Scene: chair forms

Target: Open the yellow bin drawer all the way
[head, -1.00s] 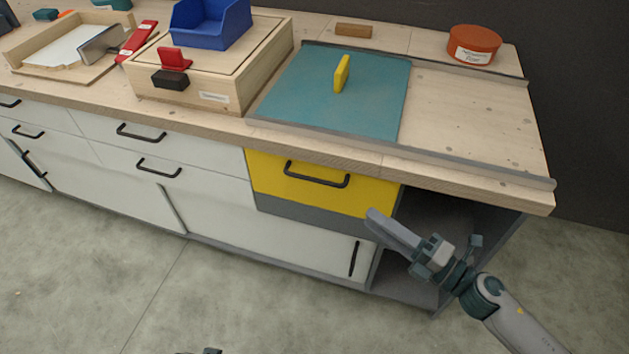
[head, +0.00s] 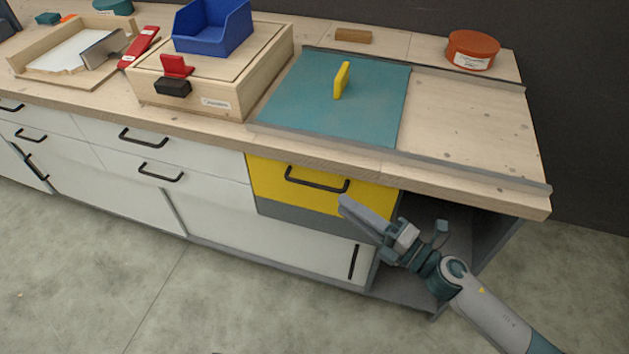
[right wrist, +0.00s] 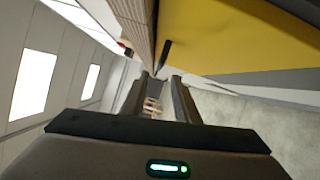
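The yellow bin drawer (head: 272,180) is shut, its front in line with the cabinet under the worktop. Its black bar handle (head: 318,182) runs across the front. My right gripper (head: 346,206) is in front of the drawer, just below and right of the handle, and covers part of the drawer's lower right. In the right wrist view the yellow front (right wrist: 235,38) fills the upper right. The dark handle (right wrist: 164,55) shows end-on beyond the fingertips. The right gripper's two fingers (right wrist: 158,84) are apart with nothing between them. My left gripper is out of view.
An open dark shelf space (head: 440,225) lies right of the drawer. The worktop edge (head: 440,180) overhangs above. A teal sliding panel (head: 340,115) with a yellow grip lies on top. White drawers (head: 190,155) stand to the left. The floor (head: 230,315) in front is clear.

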